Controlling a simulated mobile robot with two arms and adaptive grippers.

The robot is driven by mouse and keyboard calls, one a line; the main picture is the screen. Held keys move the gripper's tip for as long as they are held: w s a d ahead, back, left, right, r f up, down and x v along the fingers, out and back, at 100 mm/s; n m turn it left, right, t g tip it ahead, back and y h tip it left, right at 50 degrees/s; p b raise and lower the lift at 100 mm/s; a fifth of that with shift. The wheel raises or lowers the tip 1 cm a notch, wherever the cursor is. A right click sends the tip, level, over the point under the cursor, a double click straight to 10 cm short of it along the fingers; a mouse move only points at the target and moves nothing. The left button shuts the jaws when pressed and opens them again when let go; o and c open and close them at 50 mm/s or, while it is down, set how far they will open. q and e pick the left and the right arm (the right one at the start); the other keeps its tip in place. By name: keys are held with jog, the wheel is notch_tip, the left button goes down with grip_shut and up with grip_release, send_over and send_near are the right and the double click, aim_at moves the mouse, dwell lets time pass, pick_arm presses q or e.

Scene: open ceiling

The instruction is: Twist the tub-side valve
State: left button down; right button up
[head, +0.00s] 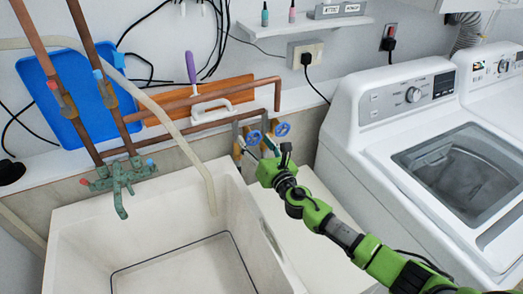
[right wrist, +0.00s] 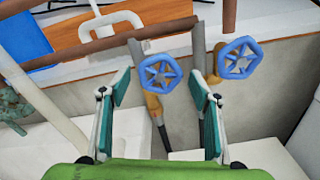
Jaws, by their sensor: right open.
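Two blue star-shaped valve wheels sit on copper pipes by the wall behind the tub edge. The tub-side valve (head: 254,137) is the left one, nearer the sink tub (head: 80,222). It also shows in the right wrist view (right wrist: 160,73), between and beyond my fingertips. The other valve (head: 282,129) is just to its right, and in the right wrist view (right wrist: 239,59) it lies outside my right finger. My right gripper (right wrist: 161,88) is open and empty, a little short of the tub-side valve. It also shows in the head view (head: 272,152). My left gripper is not in view.
A washing machine (head: 345,125) stands close on the right. A green faucet (head: 122,178) and copper pipes (head: 210,98) are on the left.

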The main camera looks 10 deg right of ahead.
jog(key=s+d, duration=0.2)
jog(key=s, duration=0.9)
jog(key=shift+s+d, duration=0.15)
jog(key=shift+s, duration=0.05)
jog(key=shift+f, duration=0.1)
